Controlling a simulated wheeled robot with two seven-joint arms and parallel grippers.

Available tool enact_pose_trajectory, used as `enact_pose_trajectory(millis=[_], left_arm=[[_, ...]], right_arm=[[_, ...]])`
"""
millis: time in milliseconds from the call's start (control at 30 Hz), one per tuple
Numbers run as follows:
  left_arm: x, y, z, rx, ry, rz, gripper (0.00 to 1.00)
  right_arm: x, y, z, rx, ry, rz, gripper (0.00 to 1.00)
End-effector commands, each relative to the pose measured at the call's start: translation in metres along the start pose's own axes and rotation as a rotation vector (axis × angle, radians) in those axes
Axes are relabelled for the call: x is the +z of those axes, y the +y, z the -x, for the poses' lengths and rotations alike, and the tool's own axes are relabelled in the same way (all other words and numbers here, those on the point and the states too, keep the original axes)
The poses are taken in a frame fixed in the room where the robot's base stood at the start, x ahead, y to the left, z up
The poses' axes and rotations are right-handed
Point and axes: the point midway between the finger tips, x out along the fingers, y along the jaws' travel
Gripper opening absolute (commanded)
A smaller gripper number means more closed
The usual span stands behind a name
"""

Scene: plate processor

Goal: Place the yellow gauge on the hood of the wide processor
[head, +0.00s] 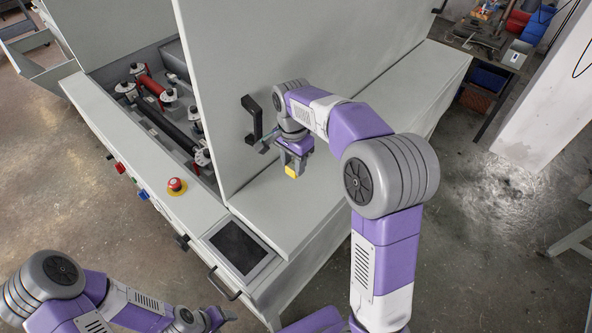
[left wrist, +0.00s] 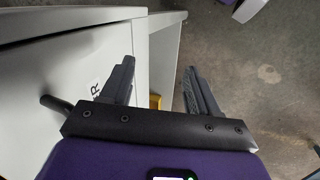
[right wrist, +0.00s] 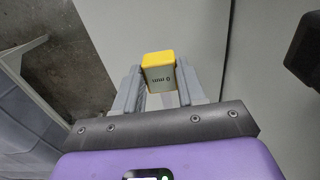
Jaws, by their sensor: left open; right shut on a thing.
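The yellow gauge (head: 291,171) is a small block, yellow with a pale face marked "0 mm", in the right wrist view (right wrist: 158,74). My right gripper (head: 292,163) is shut on it and holds it over the flat grey top of the wide processor (head: 290,215). A tall upright grey panel (head: 240,70) with a black handle stands behind; I cannot tell whether the panel or the flat top is the hood. My left gripper (left wrist: 158,78) is open and empty beside the processor's front, low in the head view (head: 218,318).
The open bay (head: 160,100) with red and black rollers lies left of the panel. A red stop button (head: 177,185) and dark screen (head: 238,245) sit on the front edge. The flat top around the gauge is clear. A workbench (head: 480,40) stands back right.

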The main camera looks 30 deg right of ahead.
Motion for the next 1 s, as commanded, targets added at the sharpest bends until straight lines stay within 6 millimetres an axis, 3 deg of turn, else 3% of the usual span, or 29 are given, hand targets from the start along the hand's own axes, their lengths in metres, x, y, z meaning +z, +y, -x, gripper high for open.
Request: enact_pose_trajectory(millis=[100, 533, 967, 1000], left_arm=[[0.000, -0.001, -0.001, 0.000, -0.001, 0.000, 0.60], [0.000, -0.001, -0.001, 0.000, 0.000, 0.000, 0.60], [0.000, -0.001, -0.004, 0.000, 0.000, 0.000, 0.60], [0.000, -0.001, -0.003, 0.000, 0.000, 0.000, 0.60]], right_arm=[[0.000, 0.001, -0.025, 0.005, -0.001, 0.000, 0.03], [0.000, 0.001, -0.077, 0.002, 0.000, -0.001, 0.03], [0.000, 0.000, -0.085, 0.000, 0.000, 0.000, 0.03], [0.000, 0.000, -0.085, 0.000, 0.000, 0.000, 0.43]])
